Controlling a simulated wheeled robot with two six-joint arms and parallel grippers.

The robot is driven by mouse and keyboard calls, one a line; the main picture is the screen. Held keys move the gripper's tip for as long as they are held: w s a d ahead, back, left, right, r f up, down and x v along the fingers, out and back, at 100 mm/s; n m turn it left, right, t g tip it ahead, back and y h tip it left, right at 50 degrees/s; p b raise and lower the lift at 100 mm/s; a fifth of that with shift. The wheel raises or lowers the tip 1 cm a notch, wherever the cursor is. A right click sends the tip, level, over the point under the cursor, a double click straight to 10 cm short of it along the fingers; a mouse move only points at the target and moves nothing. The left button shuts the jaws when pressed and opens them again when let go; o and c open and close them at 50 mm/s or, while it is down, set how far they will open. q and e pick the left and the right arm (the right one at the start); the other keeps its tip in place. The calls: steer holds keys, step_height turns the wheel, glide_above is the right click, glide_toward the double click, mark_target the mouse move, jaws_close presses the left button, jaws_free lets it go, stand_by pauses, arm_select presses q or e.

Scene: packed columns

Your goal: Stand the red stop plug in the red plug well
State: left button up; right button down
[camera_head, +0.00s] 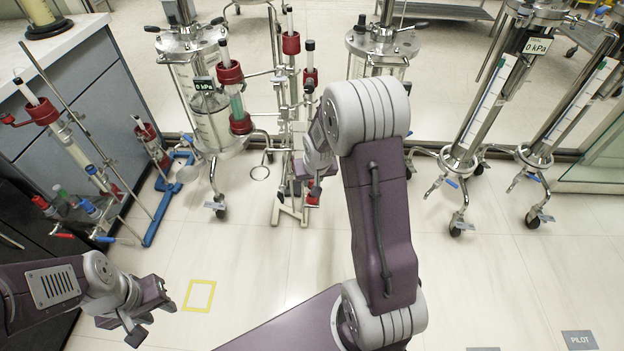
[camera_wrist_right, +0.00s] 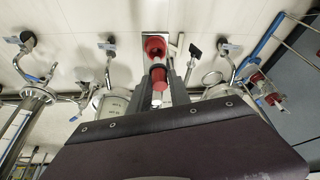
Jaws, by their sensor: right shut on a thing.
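My right gripper (camera_head: 309,186) reaches down at the front of the metal stand in the middle of the head view. In the right wrist view its fingers (camera_wrist_right: 159,78) are shut on the red stop plug (camera_wrist_right: 158,86), a small red piece with a pale band. The red plug well (camera_wrist_right: 154,46) is a round red cup just beyond the fingertips; in the head view a red part of it (camera_head: 313,199) shows low by the stand's base. I cannot tell whether plug and well touch. My left gripper (camera_head: 151,319) is open and empty above the floor at lower left.
The stand (camera_head: 290,150) carries red clamps and tubes close to my right arm. Glass columns on wheeled frames (camera_head: 205,95) stand left, behind and right (camera_head: 495,85). A blue-based stand (camera_head: 160,215) is at left.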

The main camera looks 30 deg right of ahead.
mark_target(313, 183)
steer(key=shift+f, duration=0.1)
steer(key=shift+f+b, duration=0.35)
steer(key=shift+b, duration=0.05)
steer(key=shift+f+b, duration=1)
steer(key=shift+f, duration=0.25)
steer(key=c, duration=1.1)
jaws_free()
steer(key=shift+r, duration=0.1)
steer(key=p+v, duration=0.3)
steer(key=v, duration=0.5)
steer(key=shift+r+p, duration=0.15)
steer(key=shift+p, duration=0.2)
steer(key=shift+s+a+r, duration=0.1)
steer(key=shift+s+r, duration=0.15)
steer(key=shift+r, duration=0.1)
